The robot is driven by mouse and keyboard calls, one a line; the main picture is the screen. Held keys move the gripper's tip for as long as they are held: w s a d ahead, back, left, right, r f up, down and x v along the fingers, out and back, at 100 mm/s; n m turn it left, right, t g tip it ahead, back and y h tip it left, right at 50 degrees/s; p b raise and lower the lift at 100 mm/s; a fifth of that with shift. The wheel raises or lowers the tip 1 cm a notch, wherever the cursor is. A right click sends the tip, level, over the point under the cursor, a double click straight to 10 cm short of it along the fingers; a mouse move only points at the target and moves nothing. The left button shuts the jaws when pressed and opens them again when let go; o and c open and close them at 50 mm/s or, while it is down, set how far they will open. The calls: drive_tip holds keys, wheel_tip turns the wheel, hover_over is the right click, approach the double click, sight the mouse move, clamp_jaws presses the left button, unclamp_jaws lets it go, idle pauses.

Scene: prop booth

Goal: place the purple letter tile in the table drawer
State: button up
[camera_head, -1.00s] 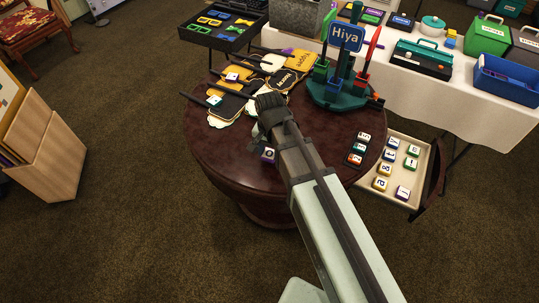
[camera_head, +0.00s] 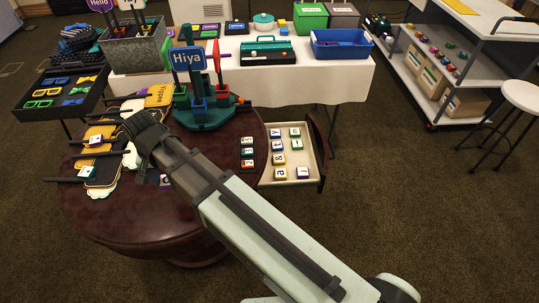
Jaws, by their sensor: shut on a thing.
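The purple letter tile (camera_head: 165,181) shows just below my gripper (camera_head: 161,173), over the left part of the round dark-red table (camera_head: 120,220). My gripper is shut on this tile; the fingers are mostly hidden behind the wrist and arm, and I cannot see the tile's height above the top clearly. The table drawer (camera_head: 265,181) is pulled out at the table's right side. It holds several letter tiles, including a purple one (camera_head: 302,173) near its front corner, with pale bare floor between them.
Three letter tiles (camera_head: 247,152) stand in a row on the table near the drawer. A green stand with the Hiya sign (camera_head: 190,60) rises behind. Dark and yellow paddle signs (camera_head: 100,160) cover the table's left. A white-clothed table (camera_head: 300,90) stands behind.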

drive_tip(key=w+d+f+m, duration=0.2)
drive_tip(key=w+d, duration=0.4)
drive_tip(key=d, duration=0.3)
drive_tip(key=w+d+f+m, duration=0.1)
drive_tip(key=w+d+m, duration=0.1)
drive_tip(key=w+d, duration=0.55)
drive_tip(key=m, duration=0.6)
hover_over(300, 160)
wheel_tip(300, 160, down, 8)
drive_tip(key=shift+w+f, duration=0.15)
drive_tip(key=shift+f, duration=4.7)
drive_tip(key=shift+f, duration=0.1)
drive_tip(key=o, duration=1)
wheel_tip(300, 160, up, 12)
